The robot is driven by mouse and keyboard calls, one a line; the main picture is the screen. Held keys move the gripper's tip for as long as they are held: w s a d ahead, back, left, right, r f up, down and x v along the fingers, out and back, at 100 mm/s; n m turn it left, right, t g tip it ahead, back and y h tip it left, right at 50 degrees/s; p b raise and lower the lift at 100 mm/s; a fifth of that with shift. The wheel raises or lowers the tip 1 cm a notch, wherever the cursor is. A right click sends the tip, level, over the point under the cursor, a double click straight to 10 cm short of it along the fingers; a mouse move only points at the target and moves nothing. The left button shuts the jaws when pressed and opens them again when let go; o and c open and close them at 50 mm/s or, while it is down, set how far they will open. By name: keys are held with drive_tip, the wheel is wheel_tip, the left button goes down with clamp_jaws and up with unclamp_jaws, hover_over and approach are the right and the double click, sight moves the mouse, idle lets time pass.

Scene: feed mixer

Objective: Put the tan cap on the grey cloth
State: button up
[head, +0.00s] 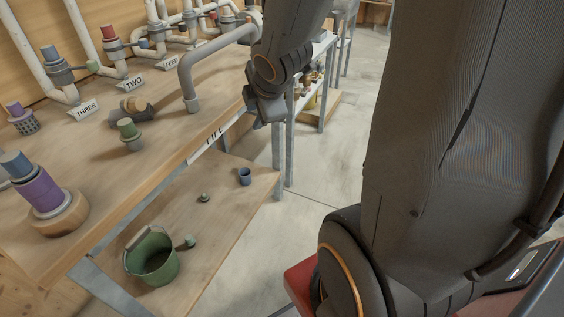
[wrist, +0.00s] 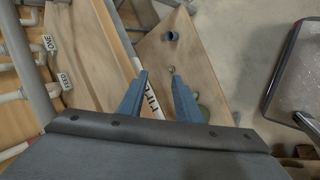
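A dark grey crumpled thing (head: 141,110), which may be the grey cloth, lies on the workbench top. A small tan rounded piece (head: 129,104) shows at it, perhaps the tan cap; I cannot tell whether it lies on it or beside it. Neither is clear in the wrist view. My gripper (head: 264,120) is right of them, past the bench's front edge. In the wrist view its two blue fingers (wrist: 158,76) stand apart with nothing between them, above the bench edge and lower shelf.
A grey bent pipe (head: 189,80) rises from the bench between my gripper and the grey thing. A green-capped piece (head: 129,131) and a purple and blue stack (head: 38,190) stand nearer. The lower shelf (head: 228,215) holds a green bucket (head: 150,258) and blue cup (head: 244,176).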

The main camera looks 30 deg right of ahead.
drive_tip(key=s+a+f+m+g, duration=0.2)
drive_tip(key=s+m+g, duration=0.5)
drive_tip(key=s+m, duration=0.9)
drive_tip(key=shift+s+f+m+y, duration=0.25)
drive_tip(key=shift+f+m+y, duration=0.1)
drive_tip(key=shift+m, duration=0.85)
drive_tip(key=shift+a, duration=0.1)
drive_tip(key=shift+n, duration=0.8)
drive_tip(key=a+r+p, duration=0.2)
drive_tip(key=a+p, duration=0.2)
drive_tip(key=shift+s+a+r+p, duration=0.1)
drive_tip(key=shift+a+r+p, duration=0.2)
drive_tip(key=shift+a+r, duration=0.1)
